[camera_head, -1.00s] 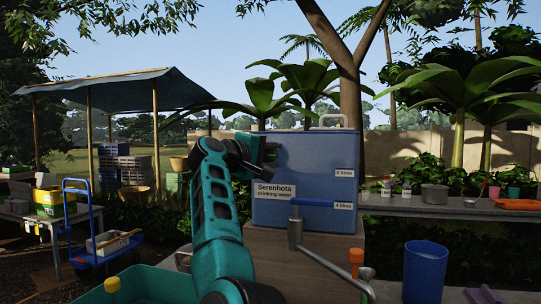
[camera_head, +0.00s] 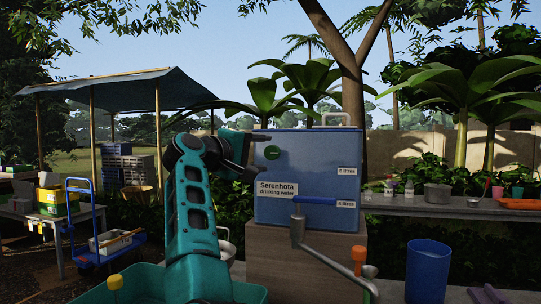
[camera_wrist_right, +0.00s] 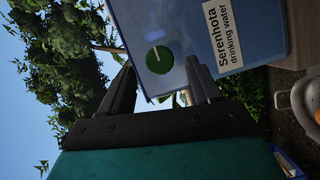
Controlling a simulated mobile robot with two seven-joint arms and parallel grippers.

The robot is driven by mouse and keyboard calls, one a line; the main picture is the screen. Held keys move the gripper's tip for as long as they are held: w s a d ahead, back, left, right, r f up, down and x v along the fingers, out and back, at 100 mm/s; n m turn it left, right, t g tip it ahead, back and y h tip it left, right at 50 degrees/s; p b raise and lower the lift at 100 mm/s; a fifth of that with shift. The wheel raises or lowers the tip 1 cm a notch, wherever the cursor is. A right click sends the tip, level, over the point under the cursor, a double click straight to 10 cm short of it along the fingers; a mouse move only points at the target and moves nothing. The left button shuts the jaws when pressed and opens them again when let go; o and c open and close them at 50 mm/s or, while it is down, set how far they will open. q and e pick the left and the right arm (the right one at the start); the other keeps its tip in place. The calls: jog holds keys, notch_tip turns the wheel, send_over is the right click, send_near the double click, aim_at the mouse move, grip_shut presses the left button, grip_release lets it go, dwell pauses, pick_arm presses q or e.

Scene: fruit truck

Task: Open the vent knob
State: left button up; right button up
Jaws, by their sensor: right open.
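The vent knob is a round green disc (camera_head: 272,152) on the upper left of the front of the blue Serenhota drinking water tank (camera_head: 315,160). My right gripper (camera_head: 258,156) is open and empty, just left of the knob in the head view. In the right wrist view the knob (camera_wrist_right: 159,59) shows whole, with a pale line across its face. It lies between the two fingertips of the right gripper (camera_wrist_right: 160,64) in the picture, and no finger is seen touching it. My left gripper is not in view.
The tank stands on a wooden stand (camera_head: 270,250). A blue-handled metal pipe (camera_head: 300,232) rises before it. A blue bucket (camera_head: 427,270) and a counter (camera_head: 450,206) with pots are at right. A teal bin (camera_head: 140,282) is in front at lower left.

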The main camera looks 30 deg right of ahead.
jog(key=v, duration=0.7)
jog(key=shift+a+b, duration=0.2)
jog(key=shift+b, duration=0.2)
